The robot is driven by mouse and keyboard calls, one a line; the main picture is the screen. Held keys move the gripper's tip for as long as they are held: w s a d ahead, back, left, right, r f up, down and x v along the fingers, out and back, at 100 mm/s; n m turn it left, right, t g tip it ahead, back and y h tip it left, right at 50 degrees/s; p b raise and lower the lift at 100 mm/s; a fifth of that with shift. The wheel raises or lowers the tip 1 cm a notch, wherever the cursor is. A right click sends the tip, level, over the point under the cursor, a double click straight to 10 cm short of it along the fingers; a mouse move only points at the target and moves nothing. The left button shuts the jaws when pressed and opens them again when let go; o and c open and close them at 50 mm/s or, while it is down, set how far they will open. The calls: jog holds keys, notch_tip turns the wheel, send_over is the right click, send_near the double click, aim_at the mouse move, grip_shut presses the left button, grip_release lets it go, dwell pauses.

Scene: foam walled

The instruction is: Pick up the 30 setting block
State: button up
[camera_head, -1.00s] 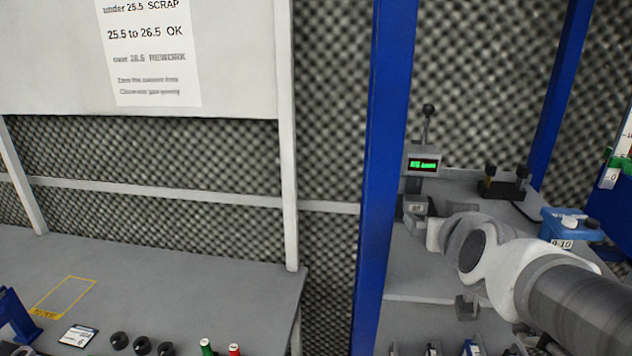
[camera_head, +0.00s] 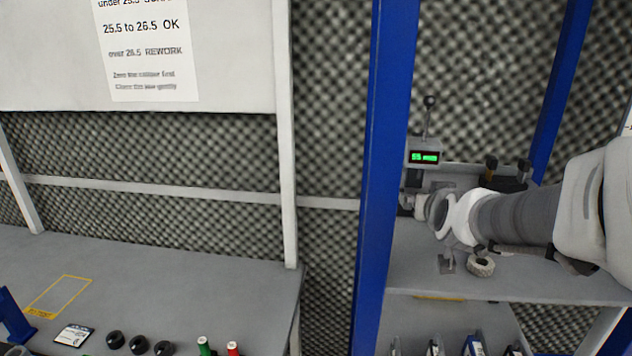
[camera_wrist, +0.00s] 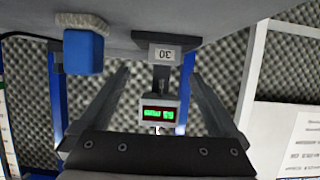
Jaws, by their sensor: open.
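The 30 setting block (camera_wrist: 163,54) is a small grey block with a pale label reading 30. It shows upside down in the wrist view, ahead of my gripper and roughly centred between its fingers. My gripper (camera_wrist: 160,73) is open, with one dark finger on each side and nothing between them that I can see held. The block stands close to the gauge with the green display (camera_wrist: 158,113), which also shows in the head view (camera_head: 424,157). In the head view my arm covers the gripper and most of the area at the gauge's foot.
A blue brush-like block (camera_wrist: 83,50) is at the upper left of the wrist view. A pale ring (camera_head: 481,267) lies on the shelf (camera_head: 560,283) below my arm. A blue post (camera_head: 383,180) stands left of the shelf. Dark-topped pieces (camera_head: 507,175) stand behind my arm.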

jog(key=shift+a+x, duration=0.15)
jog(key=shift+x, duration=1.55)
jog(key=shift+a+x, duration=0.15)
jog(key=shift+x, duration=1.5)
jog(key=shift+w+r, duration=0.1)
jog(key=shift+r, duration=0.05)
grip_shut()
